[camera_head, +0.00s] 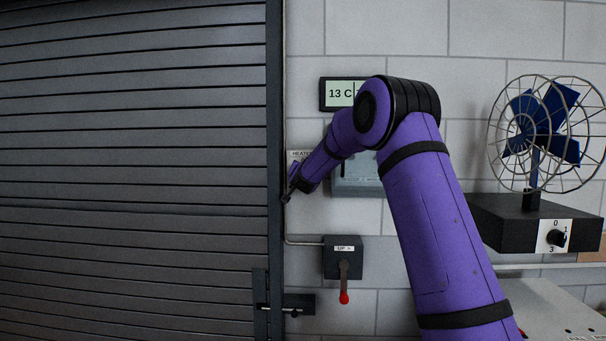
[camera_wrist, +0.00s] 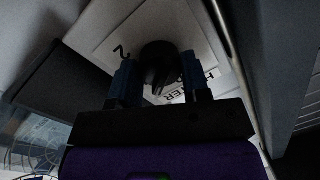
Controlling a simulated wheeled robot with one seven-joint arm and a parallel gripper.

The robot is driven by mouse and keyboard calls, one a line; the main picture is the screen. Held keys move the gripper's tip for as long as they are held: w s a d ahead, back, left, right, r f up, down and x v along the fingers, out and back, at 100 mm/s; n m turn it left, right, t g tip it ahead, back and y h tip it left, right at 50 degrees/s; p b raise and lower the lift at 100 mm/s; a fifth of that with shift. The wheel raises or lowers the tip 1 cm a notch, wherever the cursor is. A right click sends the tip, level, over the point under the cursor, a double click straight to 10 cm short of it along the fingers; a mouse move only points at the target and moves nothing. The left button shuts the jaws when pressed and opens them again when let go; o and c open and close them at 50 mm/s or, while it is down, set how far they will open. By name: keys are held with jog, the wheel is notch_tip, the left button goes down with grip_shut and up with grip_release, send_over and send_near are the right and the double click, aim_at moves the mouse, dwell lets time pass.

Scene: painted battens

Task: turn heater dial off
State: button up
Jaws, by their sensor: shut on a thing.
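The heater dial (camera_wrist: 158,62) is a round dark knob on a white plate (camera_wrist: 105,28) lettered HEATER, with a "2" beside the knob. My gripper (camera_wrist: 157,72) has its two blue fingers on either side of the dial and is shut on it. In the head view, my gripper (camera_head: 287,194) is at the wall beside the shutter's edge. Only the top of the white heater plate (camera_head: 297,154) shows there. The dial is hidden behind my gripper in that view. I cannot tell which mark the dial points at.
A grey slatted shutter (camera_head: 135,170) fills the left. A display (camera_head: 339,93) reads 13 C, partly covered by my arm. A grey box (camera_head: 358,184) is behind my forearm. Below is a red-tipped lever switch (camera_head: 343,268). A caged fan (camera_head: 540,130) stands right.

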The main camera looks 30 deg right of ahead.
jog(key=n, duration=0.5)
jog(key=shift+a+g, duration=0.15)
jog(key=shift+g, duration=0.15)
jog(key=n, duration=0.4)
jog(key=shift+n+g+h, duration=0.4)
jog(key=o, duration=0.9)
jog(key=v, duration=1)
jog(key=shift+s+a+r, duration=0.1)
jog(key=shift+s+a, duration=0.05)
jog(key=shift+s, duration=0.2)
